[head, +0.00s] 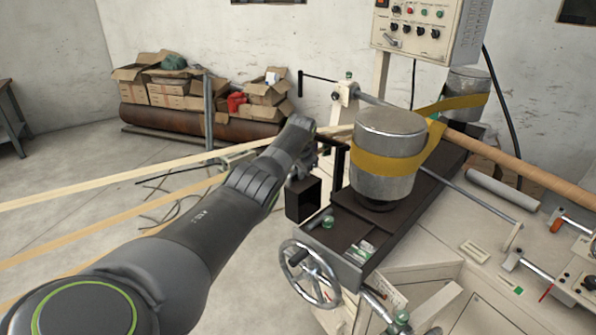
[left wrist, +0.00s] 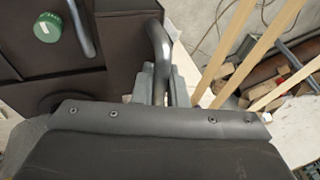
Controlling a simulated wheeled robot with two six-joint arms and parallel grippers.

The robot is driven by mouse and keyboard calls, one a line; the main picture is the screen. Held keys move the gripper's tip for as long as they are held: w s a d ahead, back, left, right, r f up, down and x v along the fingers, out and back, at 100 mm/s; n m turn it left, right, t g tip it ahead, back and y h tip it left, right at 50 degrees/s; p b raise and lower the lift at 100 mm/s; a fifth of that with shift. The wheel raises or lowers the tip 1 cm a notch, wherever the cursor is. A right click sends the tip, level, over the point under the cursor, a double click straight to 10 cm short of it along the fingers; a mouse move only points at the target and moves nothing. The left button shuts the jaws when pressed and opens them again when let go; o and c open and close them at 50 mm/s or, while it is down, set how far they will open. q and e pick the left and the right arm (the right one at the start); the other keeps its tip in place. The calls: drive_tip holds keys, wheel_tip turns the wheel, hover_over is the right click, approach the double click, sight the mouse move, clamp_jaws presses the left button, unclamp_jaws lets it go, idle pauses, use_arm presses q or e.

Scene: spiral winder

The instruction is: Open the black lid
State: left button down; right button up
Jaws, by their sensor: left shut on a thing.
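The black lid (left wrist: 118,40) shows in the left wrist view as a dark flat panel with a curved black handle (left wrist: 160,45) at its right edge. My left gripper (left wrist: 157,88) is shut on this handle. In the head view my left arm reaches in from the left, and the gripper (head: 302,168) is at the black bar (head: 340,158) beside the metal drum. The gripper's own forearm hides part of the grip in the head view. My right gripper is in neither view.
A metal drum (head: 386,182) with a yellow belt (head: 388,162) stands close right of the gripper. A handwheel (head: 310,272) juts out below it. A green knob (left wrist: 47,27) is on the dark machine surface. Pale strips (head: 120,178) run across at left; open floor lies there.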

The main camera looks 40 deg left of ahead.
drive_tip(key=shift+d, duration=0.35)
use_arm(q)
drive_tip(key=c, duration=1.5)
unclamp_jaws()
drive_tip(key=shift+p+v, duration=0.5)
drive_tip(key=shift+v, duration=1.1)
drive_tip(key=shift+b+v, duration=1.8)
drive_tip(key=shift+v, duration=5.3)
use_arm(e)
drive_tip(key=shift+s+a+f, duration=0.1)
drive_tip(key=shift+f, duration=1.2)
use_arm(q)
drive_tip(key=shift+d, duration=0.15)
